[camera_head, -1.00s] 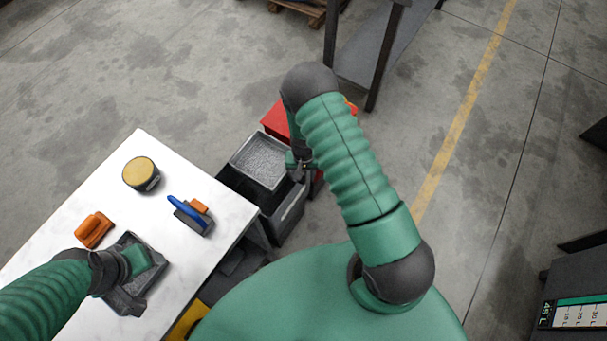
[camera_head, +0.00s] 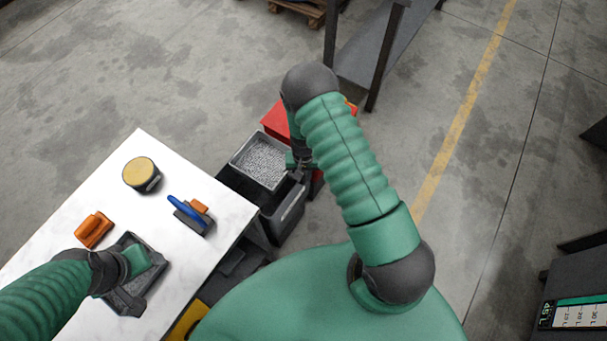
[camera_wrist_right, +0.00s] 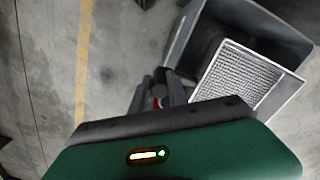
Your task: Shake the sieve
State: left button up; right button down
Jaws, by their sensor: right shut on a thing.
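The sieve (camera_head: 240,149) is a square grey frame with a speckled, grainy inside. It is over the dark bin (camera_head: 287,213) beside the table. My right gripper (camera_head: 299,165) is at its right side, partly hidden by my arm, and is shut on it. In the right wrist view the sieve (camera_wrist_right: 240,75) shows a pale rim and a mesh-like surface, tilted in the picture beside the gripper fingers (camera_wrist_right: 158,92). My left gripper (camera_head: 132,264) is over a dark grey tray (camera_head: 126,302) on the white table; its fingertips are hidden.
The white table (camera_head: 75,208) also bears a round tub with a yellow top (camera_head: 140,173), an orange-handled tool (camera_head: 94,230) and a blue-handled tool (camera_head: 188,212). A red box (camera_head: 275,119) stands behind the sieve. A metal rack (camera_head: 365,50) stands beyond.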

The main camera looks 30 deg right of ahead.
dwell(0.8)
jog(key=s+a+p, duration=0.1)
jog(key=s+a, duration=0.1)
jog(key=a, duration=0.4)
jog(key=shift+s, duration=0.2)
jog(key=c, duration=1.5)
grip_release()
jog(key=shift+o, duration=1)
jog(key=shift+a, duration=0.1)
